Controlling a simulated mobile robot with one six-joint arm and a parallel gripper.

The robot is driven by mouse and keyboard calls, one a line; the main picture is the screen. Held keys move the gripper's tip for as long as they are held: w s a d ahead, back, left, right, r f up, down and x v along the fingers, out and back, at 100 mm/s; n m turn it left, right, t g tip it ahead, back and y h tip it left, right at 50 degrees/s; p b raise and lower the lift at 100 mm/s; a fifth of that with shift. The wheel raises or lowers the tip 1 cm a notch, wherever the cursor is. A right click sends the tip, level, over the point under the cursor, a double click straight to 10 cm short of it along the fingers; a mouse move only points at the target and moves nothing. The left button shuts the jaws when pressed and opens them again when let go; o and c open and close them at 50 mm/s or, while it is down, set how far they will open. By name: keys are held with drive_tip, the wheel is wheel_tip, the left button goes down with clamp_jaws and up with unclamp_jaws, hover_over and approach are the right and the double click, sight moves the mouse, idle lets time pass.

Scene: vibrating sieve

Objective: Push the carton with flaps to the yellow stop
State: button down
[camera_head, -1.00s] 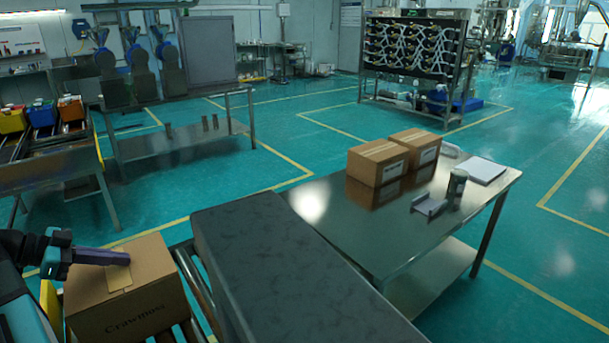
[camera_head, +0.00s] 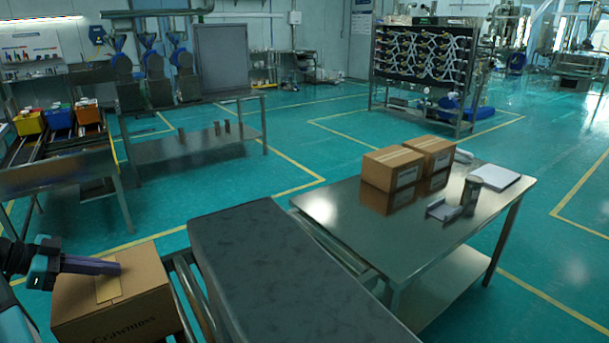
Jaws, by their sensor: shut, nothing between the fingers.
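A brown cardboard carton (camera_head: 145,268) with dark print on its front stands on the roller conveyor at the lower left. A strip of tape runs over its top, which looks closed; no raised flaps show. My gripper (camera_head: 118,267) is shut and empty, with its purple fingers pointing right over the carton's top near the tape. Whether the fingertips touch the carton cannot be told. The yellow stop cannot be made out now.
A dark grey block-like cover (camera_head: 285,270) stands close to the right of the rollers (camera_head: 193,295). Beyond it a steel table (camera_head: 330,210) carries two small cartons, a cup and papers. A rack with coloured bins (camera_head: 60,165) is at the left. Green floor is open behind.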

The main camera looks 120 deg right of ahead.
drive_tip(key=shift+a+f, duration=0.1)
drive_tip(key=shift+f, duration=0.25)
drive_tip(key=shift+r+p, duration=0.45)
drive_tip(key=shift+r, duration=0.25)
drive_tip(key=shift+d, duration=0.2)
drive_tip(key=shift+r, duration=0.15)
